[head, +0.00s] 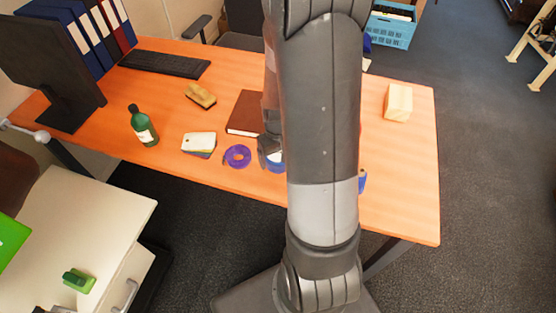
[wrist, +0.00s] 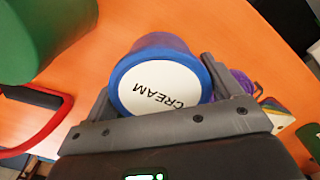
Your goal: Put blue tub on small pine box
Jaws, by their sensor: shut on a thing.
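The blue tub (wrist: 165,85) has a white lid marked CREAM and sits between the fingers of my gripper (wrist: 157,78), which is shut on it. In the head view only a bit of the tub (head: 277,166) shows beside my arm, near the desk's front edge; I cannot tell whether it touches the desktop. The small pine box (head: 397,103) is a pale wooden block at the desk's right end, with its top bare, well to the right of my gripper.
A purple tape roll (head: 237,156), a brown book (head: 246,113), a sponge (head: 200,95) and a green bottle (head: 144,126) are left of my gripper. In the wrist view, a large green object (wrist: 40,35) and a red-edged thing (wrist: 50,125) are close by. My arm hides mid-desk.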

